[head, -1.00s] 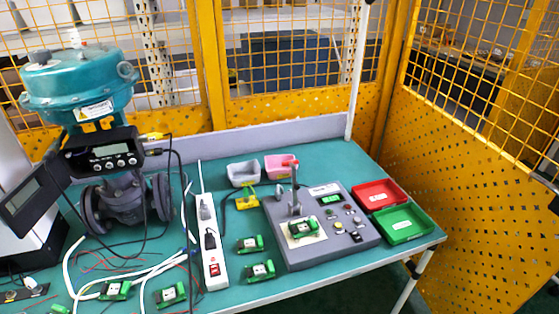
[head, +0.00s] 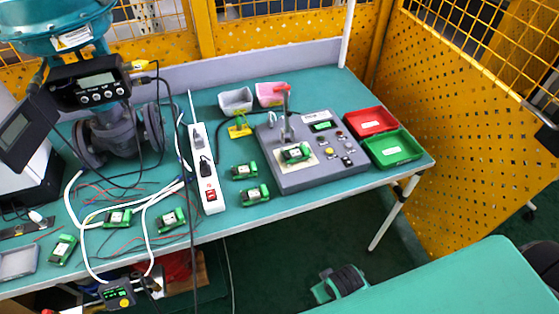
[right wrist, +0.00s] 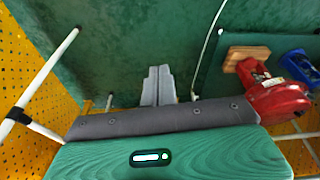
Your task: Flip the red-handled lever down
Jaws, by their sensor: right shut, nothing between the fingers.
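A green module sits on a pale plate at the lever's foot. My right gripper (right wrist: 158,72) shows in the right wrist view, with its grey fingers together and nothing between them. Below the fingers is dark green floor, and the lever is not in that view. My left gripper does not show in either current view.
Red tray (head: 370,134) and green tray (head: 402,158) stand right of the box. The power strip (head: 206,172) and several green modules lie to its left. Grey bin (head: 236,98) and pink bin (head: 268,92) stand behind. Another green surface (head: 450,285) fills the lower right foreground.

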